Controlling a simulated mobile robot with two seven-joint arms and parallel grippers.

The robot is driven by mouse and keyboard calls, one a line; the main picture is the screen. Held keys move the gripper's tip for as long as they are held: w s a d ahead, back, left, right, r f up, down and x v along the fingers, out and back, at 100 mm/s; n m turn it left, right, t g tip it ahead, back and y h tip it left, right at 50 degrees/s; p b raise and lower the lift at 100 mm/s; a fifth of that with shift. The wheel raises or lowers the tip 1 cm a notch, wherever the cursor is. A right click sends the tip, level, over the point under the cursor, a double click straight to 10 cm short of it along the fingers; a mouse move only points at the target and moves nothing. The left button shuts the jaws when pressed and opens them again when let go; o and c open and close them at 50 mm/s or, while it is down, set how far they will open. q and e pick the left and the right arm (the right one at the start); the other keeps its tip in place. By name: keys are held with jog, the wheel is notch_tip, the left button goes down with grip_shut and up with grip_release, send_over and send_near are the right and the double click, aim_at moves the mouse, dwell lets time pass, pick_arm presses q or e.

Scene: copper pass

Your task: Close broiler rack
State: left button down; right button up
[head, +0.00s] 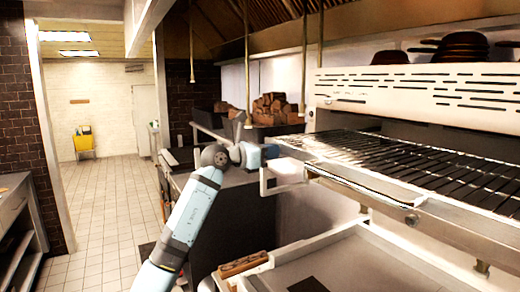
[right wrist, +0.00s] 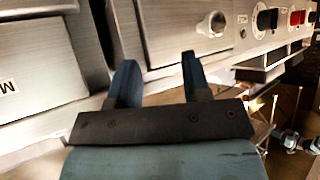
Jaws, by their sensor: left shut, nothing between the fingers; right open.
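The broiler rack (head: 440,172) is a dark wire grid in a steel frame, under the slotted white broiler hood (head: 425,95). It juts out toward the front left. A pale bracket or handle (head: 283,183) sticks out at its near left corner. My left gripper (head: 270,152) is at the rack's left front corner, just above this bracket. It is shut and empty; I cannot tell whether it touches the rack. My right gripper (right wrist: 158,80) is open and empty in the right wrist view, in front of steel panels. The right gripper is not in the head view.
A steel counter with a wooden-handled tray (head: 243,265) lies below the rack. Dark pans (head: 462,46) sit on top of the hood. Open tiled floor (head: 105,225) lies left.

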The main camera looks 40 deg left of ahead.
pick_arm(q)
jog(key=shift+w, duration=0.15)
jog(key=p, duration=0.2)
send_near(331, 140)
jog(key=w+a, duration=0.1)
jog(key=w+f, duration=0.1)
jog(key=w, duration=0.1)
jog(key=w+a, duration=0.1)
jog(key=w, duration=0.1)
jog(key=shift+w+a+f, duration=0.1)
jog(key=shift+a+f, duration=0.25)
jog(key=x, duration=1.1)
jog(key=shift+b, duration=0.35)
jog(key=shift+r, duration=0.1)
jog(key=shift+a, duration=0.1)
